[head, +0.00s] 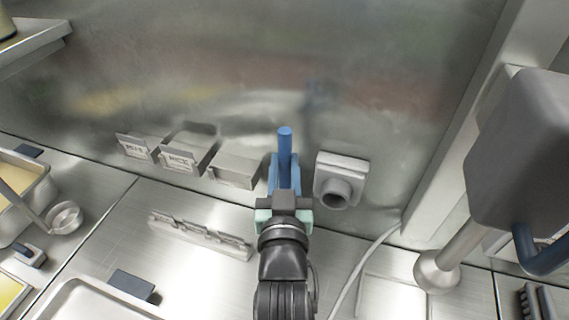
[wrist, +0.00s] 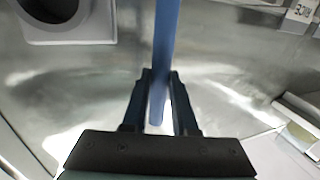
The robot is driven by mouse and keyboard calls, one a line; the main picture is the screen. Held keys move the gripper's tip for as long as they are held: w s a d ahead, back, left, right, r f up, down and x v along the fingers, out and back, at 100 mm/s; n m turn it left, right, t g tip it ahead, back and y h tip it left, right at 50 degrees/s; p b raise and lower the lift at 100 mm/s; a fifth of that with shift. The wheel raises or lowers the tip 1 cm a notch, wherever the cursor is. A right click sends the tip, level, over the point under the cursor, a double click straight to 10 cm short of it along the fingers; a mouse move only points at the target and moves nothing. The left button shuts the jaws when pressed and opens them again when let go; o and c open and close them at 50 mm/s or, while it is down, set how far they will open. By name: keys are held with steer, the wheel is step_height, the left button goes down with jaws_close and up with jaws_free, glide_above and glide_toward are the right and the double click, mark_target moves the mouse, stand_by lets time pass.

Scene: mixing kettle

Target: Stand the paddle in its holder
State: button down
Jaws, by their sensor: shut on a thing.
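The blue paddle (head: 285,150) stands roughly upright in my gripper (head: 284,200), its top end above the jaws. In the wrist view the gripper (wrist: 160,95) is shut on the paddle's blue shaft (wrist: 164,45), which runs between the dark fingers. The paddle's lower part is hidden behind my gripper in the head view. A grey block with a round socket (head: 341,182), which looks like the holder, is on the back wall just right of the gripper. It also shows at the top left of the wrist view (wrist: 92,22). The paddle is beside it, outside the socket.
Several metal wall boxes (head: 234,170) with labels are left of the gripper. A low notched rack (head: 200,236) lies on the steel counter. A pale cable (head: 362,262) crosses the counter.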

steer(key=shift+c, duration=0.7)
jaws_free()
steer(key=shift+f, duration=0.15)
steer(key=shift+s, duration=0.1)
steer(key=s, duration=0.7)
steer(key=shift+p, duration=0.45)
steer(key=shift+w+r, duration=0.1)
steer(key=shift+r, duration=0.1)
step_height(320, 180, up, 23)
steer(key=w+t, duration=0.2)
steer(key=t, duration=0.3)
steer(key=s+r+t, duration=0.2)
steer(key=s+r, duration=0.2)
steer(key=r, duration=0.5)
steer(key=s+r+t, duration=0.2)
steer(key=s+r, duration=0.2)
steer(key=r, duration=0.6)
steer(key=shift+s, duration=0.35)
